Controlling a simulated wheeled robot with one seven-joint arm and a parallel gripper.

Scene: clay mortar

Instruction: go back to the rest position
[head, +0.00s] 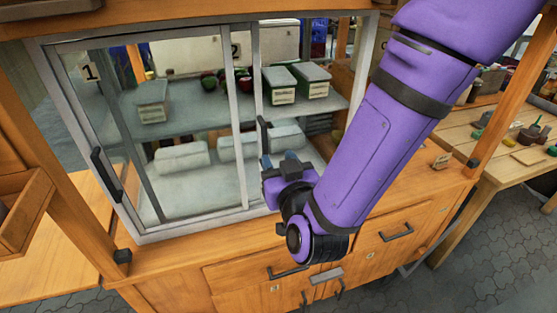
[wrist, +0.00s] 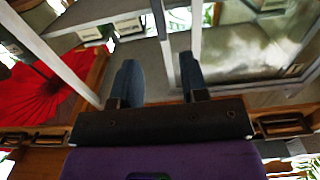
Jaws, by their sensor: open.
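My purple arm reaches in from the upper right in the head view. My gripper (head: 284,163) is at its end, in front of the right side of a glass-fronted cabinet (head: 240,110). In the wrist view my gripper (wrist: 160,80) shows its two dark fingers apart, with nothing between them. The cabinet's sliding frame posts stand just beyond the fingers. Whether the fingers touch the frame I cannot tell. The arm hides part of the cabinet's right side.
Labelled boxes (head: 297,80) stand on the cabinet's upper shelf, and pale rolls (head: 182,158) lie below. Wooden drawers (head: 400,235) are under the cabinet. A wooden table (head: 515,150) with small items is at right. An open wooden box (head: 22,210) juts in at left.

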